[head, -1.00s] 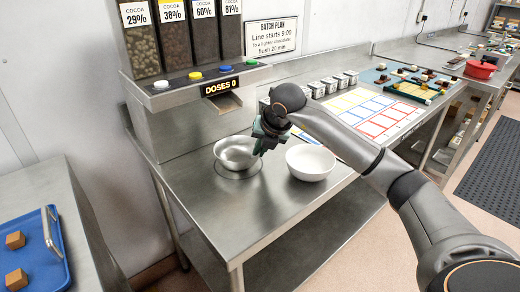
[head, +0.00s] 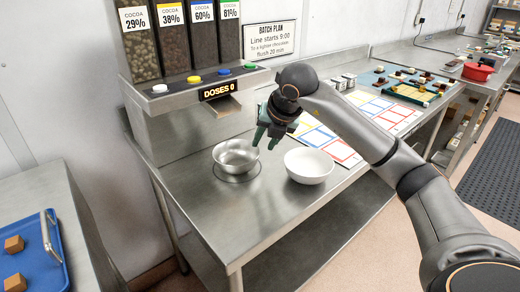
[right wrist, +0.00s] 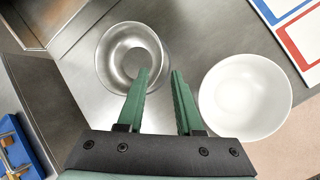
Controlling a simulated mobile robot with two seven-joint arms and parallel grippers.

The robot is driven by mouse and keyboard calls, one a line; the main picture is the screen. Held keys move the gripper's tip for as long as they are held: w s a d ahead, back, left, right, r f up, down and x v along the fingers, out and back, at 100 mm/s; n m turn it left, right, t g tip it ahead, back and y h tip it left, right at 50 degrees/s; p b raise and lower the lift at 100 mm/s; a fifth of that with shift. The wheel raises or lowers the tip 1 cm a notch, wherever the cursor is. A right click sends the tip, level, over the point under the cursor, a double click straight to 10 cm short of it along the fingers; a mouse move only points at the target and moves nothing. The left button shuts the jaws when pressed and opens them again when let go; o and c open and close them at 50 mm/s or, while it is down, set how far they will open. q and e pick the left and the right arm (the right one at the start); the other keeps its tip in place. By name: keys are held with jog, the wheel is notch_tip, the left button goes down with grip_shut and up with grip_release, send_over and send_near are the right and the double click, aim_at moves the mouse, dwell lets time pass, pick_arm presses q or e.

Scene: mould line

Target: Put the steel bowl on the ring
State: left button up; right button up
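The steel bowl (head: 236,156) stands upright on the steel bench under the dispenser spout. A thin dark ring (head: 238,176) on the bench shows around its base; the bowl covers most of it. In the right wrist view the steel bowl (right wrist: 132,58) is at upper left, beyond the fingertips. My left gripper is not in view.
The white bowl (head: 309,166) stands close to the right of the steel bowl. The dispenser (head: 190,95) reads "DOSES 0". Coloured cards (head: 340,145) lie farther right. A blue tray (head: 30,255) with brown blocks is at far left. The front of the bench is clear.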

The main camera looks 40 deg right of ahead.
jog(key=v, duration=0.5)
jog(key=shift+s+r, duration=0.2)
jog(key=shift+r, duration=0.15)
dwell(1.8)
